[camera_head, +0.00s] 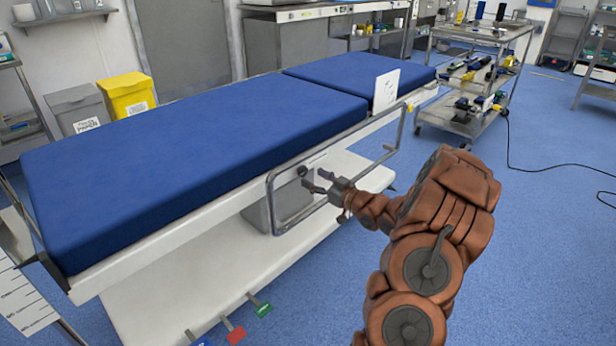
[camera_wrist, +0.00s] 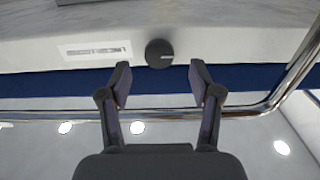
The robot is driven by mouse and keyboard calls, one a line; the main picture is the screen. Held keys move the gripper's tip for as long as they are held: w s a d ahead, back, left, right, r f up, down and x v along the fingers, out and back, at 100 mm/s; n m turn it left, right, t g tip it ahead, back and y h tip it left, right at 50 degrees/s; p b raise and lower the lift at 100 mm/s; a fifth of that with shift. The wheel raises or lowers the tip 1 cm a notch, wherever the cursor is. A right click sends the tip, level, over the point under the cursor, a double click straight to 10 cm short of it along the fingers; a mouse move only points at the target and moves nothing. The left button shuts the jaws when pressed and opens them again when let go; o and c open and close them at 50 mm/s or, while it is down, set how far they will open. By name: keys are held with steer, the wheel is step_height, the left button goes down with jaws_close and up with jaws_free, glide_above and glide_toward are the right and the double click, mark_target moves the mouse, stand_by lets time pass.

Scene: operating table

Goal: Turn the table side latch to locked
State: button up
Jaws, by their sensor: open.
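The latch is a round dark knob (camera_wrist: 159,53) on the table's pale side panel, with a light pointer line toward the right in the wrist view. A white label strip (camera_wrist: 95,50) with small unreadable print lies left of it. In the head view the knob (camera_head: 303,171) shows just beyond my fingertips. My gripper (camera_wrist: 161,80) is open and empty, its two fingers apart on either side of the knob's line, short of it and seemingly not touching. In the head view my gripper (camera_head: 315,181) is at the side rail.
A metal side rail (camera_head: 272,205) frames the knob area; the rail (camera_wrist: 290,85) also crosses the wrist view close to my fingers. The blue mattress (camera_head: 200,135) lies above. Coloured pedals (camera_head: 235,334) sit low at the front. A loaded trolley (camera_head: 440,108) stands at the back right.

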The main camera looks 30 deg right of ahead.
mark_target(304, 173)
steer(key=shift+x, duration=1.75)
steer(key=c, duration=1.1)
